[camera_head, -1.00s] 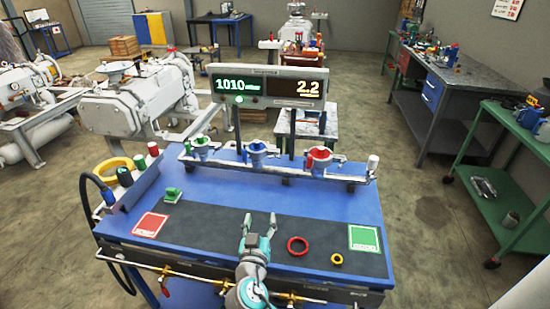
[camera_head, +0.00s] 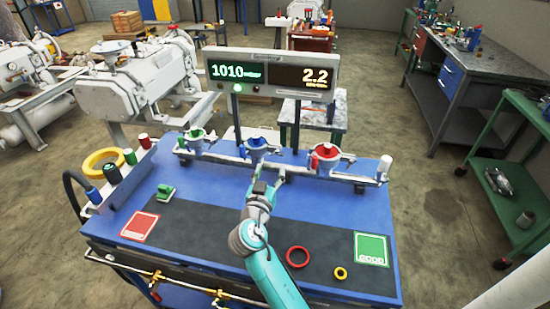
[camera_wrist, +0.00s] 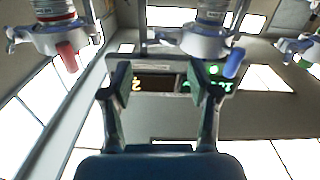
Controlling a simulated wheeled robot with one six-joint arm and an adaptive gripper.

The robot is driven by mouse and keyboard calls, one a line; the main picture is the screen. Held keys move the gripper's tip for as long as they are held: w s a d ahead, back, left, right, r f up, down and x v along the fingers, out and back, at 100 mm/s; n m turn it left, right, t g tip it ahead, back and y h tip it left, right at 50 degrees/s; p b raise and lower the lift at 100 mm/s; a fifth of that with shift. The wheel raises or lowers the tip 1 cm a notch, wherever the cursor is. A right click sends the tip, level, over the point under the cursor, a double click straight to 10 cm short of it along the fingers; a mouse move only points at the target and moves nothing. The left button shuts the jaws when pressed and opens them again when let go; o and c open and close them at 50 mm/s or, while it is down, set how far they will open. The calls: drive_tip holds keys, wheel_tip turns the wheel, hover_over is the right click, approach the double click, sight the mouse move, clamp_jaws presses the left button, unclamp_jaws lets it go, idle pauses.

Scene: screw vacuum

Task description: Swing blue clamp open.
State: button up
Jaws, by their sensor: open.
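The blue clamp (camera_head: 256,143) is the middle one of three on the grey rail at the back of the blue bench. In the wrist view its blue lever (camera_wrist: 234,63) hangs from a silver clamp ring, close to the right fingertip; whether they touch is unclear. My gripper (camera_head: 270,179) is just in front of the blue clamp in the head view. In the wrist view my gripper (camera_wrist: 166,80) has its two fingers wide apart with nothing between them. The lever's full shape is hard to make out.
The red clamp (camera_head: 326,153) and green clamp (camera_head: 197,139) flank it on the rail. A display panel (camera_head: 268,78) stands behind. A red ring (camera_head: 297,257), a yellow ring (camera_head: 340,273) and a green part (camera_head: 166,191) lie on the bench; the middle of the dark mat is clear.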

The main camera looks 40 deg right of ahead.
sight(276, 153)
drive_tip(key=x, duration=0.6)
drive_tip(key=shift+w+d, duration=0.15)
drive_tip(key=shift+d, duration=0.05)
clamp_jaws()
